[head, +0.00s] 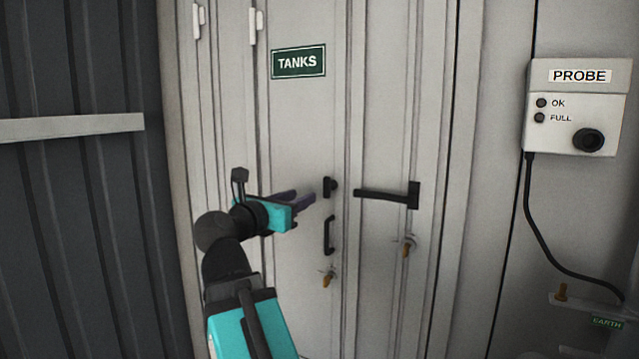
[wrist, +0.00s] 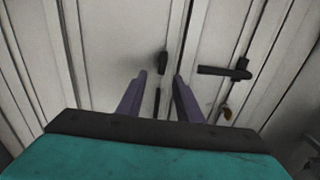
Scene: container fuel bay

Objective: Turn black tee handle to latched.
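The black tee handle (head: 329,188) is on the left grey door, under the TANKS sign, and its bar looks upright. It also shows in the wrist view (wrist: 162,62), just beyond the gap between my fingertips. My gripper (head: 305,196) is just left of the tee handle in the head view, its purple fingers pointing at the door. In the wrist view the fingers (wrist: 160,78) stand apart with nothing between them. They seem short of the handle and not touching it.
A black pull handle (head: 329,235) sits below the tee handle. A black lever (head: 385,195) lies roughly level to its right. Brass-coloured key locks (head: 328,278) sit lower on the doors. A PROBE box (head: 577,107) with a cable hangs at the right.

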